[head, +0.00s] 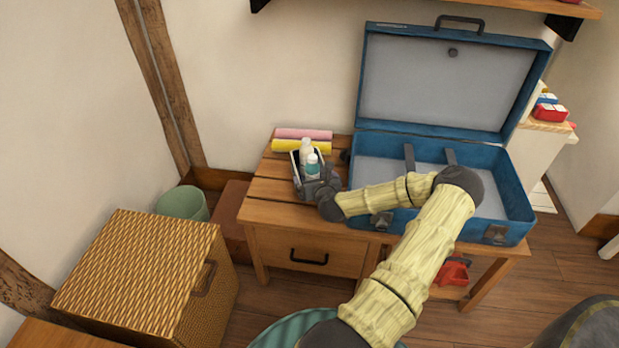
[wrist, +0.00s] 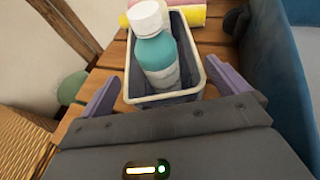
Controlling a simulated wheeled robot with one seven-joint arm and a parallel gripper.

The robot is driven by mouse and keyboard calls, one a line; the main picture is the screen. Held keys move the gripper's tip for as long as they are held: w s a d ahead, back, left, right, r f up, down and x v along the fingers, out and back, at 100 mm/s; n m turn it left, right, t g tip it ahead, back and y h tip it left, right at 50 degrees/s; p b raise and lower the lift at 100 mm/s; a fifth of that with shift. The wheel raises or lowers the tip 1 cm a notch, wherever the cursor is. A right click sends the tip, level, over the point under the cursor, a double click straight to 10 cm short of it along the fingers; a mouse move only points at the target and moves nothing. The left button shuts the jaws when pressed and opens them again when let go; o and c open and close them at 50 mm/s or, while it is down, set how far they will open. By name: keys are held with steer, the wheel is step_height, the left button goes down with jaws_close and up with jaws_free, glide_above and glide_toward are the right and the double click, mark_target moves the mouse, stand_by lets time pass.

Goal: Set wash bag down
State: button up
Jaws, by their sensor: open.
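In the wrist view the bag (wrist: 190,98) lies just ahead of my gripper (wrist: 166,86). The two purple fingers are spread apart, one on each side of the bag's near end, with visible gaps. In the head view my gripper (head: 320,186) is at the bag's near side, and its fingers partly hide the bag's lower part.
Pink (head: 303,134) and yellow (head: 301,146) rolls lie behind the bag. The table (head: 262,213) has bare slats to the left. A wicker hamper (head: 140,265) and green bin (head: 182,203) stand on the floor at left. The suitcase wall is close on my gripper's right.

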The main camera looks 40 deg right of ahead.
mark_target(312, 156)
steer(key=b+x, duration=0.1)
steer(key=x, duration=0.4)
steer(key=shift+s, duration=0.1)
stand_by(0.3)
steer(key=shift+r, duration=0.1)
steer(key=c, duration=0.7)
step_height(312, 156, up, 10)
steer(key=p, duration=0.2)
steer(key=shift+p, duration=0.35)
steer(key=shift+c, duration=0.2)
steer(key=shift+r, duration=0.1)
step_height(312, 156, up, 10)
steer(key=p, duration=1)
